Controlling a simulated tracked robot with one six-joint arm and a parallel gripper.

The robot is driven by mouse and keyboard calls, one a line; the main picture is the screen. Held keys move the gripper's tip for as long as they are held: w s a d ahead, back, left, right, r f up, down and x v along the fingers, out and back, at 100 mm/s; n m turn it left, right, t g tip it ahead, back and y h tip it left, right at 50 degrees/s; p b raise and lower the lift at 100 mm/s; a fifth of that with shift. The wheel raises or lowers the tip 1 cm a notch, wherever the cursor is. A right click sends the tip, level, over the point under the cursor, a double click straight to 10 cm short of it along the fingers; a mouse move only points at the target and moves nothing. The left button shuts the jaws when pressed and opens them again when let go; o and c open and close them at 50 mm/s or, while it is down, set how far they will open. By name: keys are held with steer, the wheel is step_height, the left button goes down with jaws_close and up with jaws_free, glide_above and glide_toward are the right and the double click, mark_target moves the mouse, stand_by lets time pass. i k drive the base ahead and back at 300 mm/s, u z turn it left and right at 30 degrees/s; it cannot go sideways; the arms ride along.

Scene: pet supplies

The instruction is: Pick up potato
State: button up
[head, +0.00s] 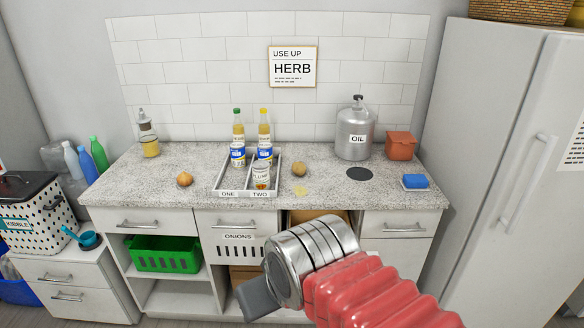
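A small round brown item that looks like the potato (299,169) rests on the speckled counter (330,192), just right of the divided tray. Another round orange-brown item, which looks like an onion (184,179), sits on the counter left of the tray. My gripper (258,298) shows as a dark grey piece at the end of my arm, low in the picture in front of the cabinets. It is well apart from the potato. Its fingers are not clear enough to tell whether they are open or shut, and I see nothing held.
A pale yellow flat patch (301,190) lies in front of the potato. To the right stand an OIL canister (354,134), a dark disc (359,174), a blue sponge (414,181) and a terracotta pot (400,145).

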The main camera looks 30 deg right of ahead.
mark_target(298, 168)
steer(key=i, duration=0.9)
steer(key=z, duration=0.05)
